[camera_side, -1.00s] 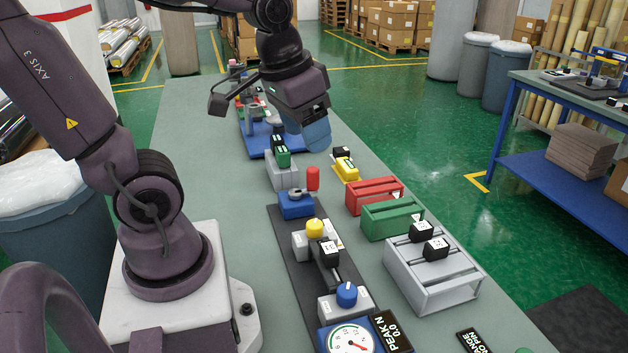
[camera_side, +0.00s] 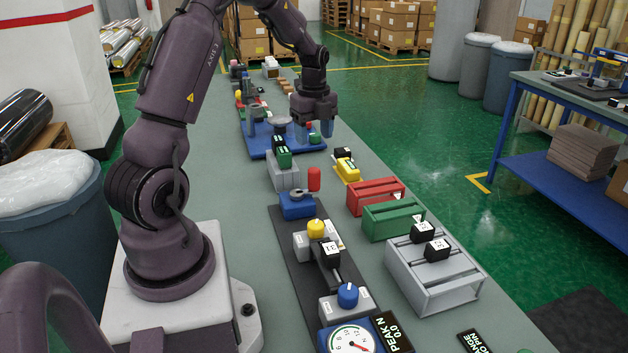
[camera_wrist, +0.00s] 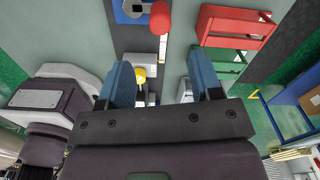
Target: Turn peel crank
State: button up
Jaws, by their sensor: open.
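The crank is a grey hub on a blue block (camera_side: 297,206) with an upright red handle (camera_side: 313,178). It stands at the far end of the dark baseplate (camera_side: 300,262). In the wrist view the red handle (camera_wrist: 160,19) shows at the top, beyond the fingertips, with part of the blue block (camera_wrist: 131,10) beside it. My gripper (camera_side: 314,130) is open, with its blue fingers pointing down near the blue tray, well behind the crank. In the wrist view my gripper (camera_wrist: 163,78) has its fingers wide apart and nothing between them. It does not touch the handle.
The blue tray (camera_side: 258,150) holds small fixtures, including a green knob close to my fingers. A grey block with a green-and-black clip (camera_side: 284,168) stands between tray and crank. Red (camera_side: 375,195) and green (camera_side: 392,219) racks stand right of the crank. A gauge (camera_side: 351,340) sits nearest the camera.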

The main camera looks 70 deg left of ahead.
aim_at(314, 179)
jog(key=shift+f+m, duration=0.3)
jog(key=shift+f, duration=0.15)
notch_tip(314, 179, down, 12)
jog(key=shift+f, duration=0.1)
jog(key=shift+c, duration=0.4)
jog(key=c, duration=0.8)
jog(key=shift+c, duration=0.2)
jog(key=shift+a, duration=0.1)
